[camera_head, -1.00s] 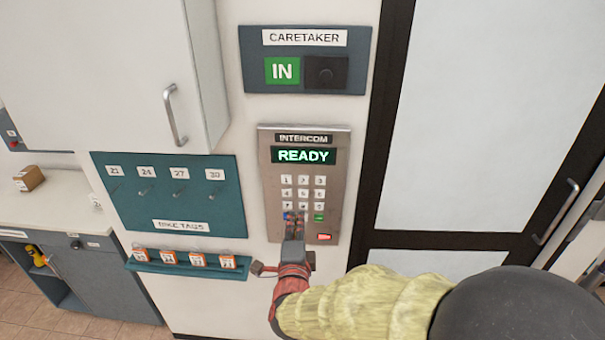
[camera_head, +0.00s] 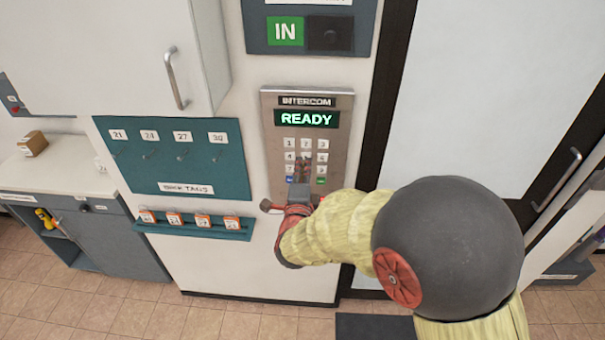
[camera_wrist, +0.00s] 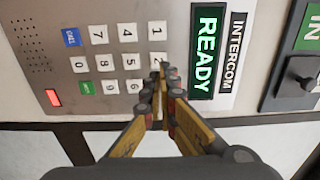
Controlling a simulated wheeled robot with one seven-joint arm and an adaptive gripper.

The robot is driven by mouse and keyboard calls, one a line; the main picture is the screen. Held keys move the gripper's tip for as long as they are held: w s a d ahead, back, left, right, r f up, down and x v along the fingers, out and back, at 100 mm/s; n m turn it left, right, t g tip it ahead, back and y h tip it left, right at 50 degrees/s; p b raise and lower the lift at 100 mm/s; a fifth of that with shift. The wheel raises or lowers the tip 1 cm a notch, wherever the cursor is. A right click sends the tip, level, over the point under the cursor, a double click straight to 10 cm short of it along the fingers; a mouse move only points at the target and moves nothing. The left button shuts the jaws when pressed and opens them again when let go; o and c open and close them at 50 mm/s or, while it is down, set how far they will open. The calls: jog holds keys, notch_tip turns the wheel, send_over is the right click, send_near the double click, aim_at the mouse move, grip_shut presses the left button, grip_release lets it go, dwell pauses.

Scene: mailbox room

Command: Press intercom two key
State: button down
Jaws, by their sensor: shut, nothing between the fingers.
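The grey intercom panel (camera_head: 270,135) is on the wall, with a lit READY display (camera_head: 305,119) above its number keys. My gripper (camera_head: 304,160) is shut and empty, its fingertips over the middle column of keys. In the wrist view, the fingertips (camera_wrist: 164,70) overlap the lower part of the two key (camera_wrist: 158,57). The two key also shows just above the fingertips in the head view (camera_head: 305,143). The three key is hidden behind the fingers in the wrist view. I cannot tell whether the fingertips touch the two key.
The five key (camera_wrist: 131,60) and one key (camera_wrist: 157,31) are close by. The caretaker panel (camera_head: 365,30) is above the intercom. A teal hook board (camera_head: 165,172) and a tag ledge (camera_head: 190,228) are to the left. A dark-framed door (camera_head: 480,110) is to the right.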

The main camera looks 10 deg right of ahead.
aim_at(306, 142)
jog(key=x, duration=0.7)
jog(key=shift+w+d+p, duration=0.1)
jog(key=shift+w+p, duration=0.15)
jog(key=shift+p, duration=0.05)
jog(key=shift+f, duration=0.1)
jog(key=shift+w+d+f+b, duration=0.15)
jog(key=shift+w+b, duration=0.2)
jog(key=shift+b, duration=0.45)
jog(key=shift+w+b, duration=0.2)
jog(key=shift+b, duration=0.25)
jog(key=shift+r, duration=0.45)
jog(key=shift+r, duration=0.1)
jog(key=shift+b, duration=0.3)
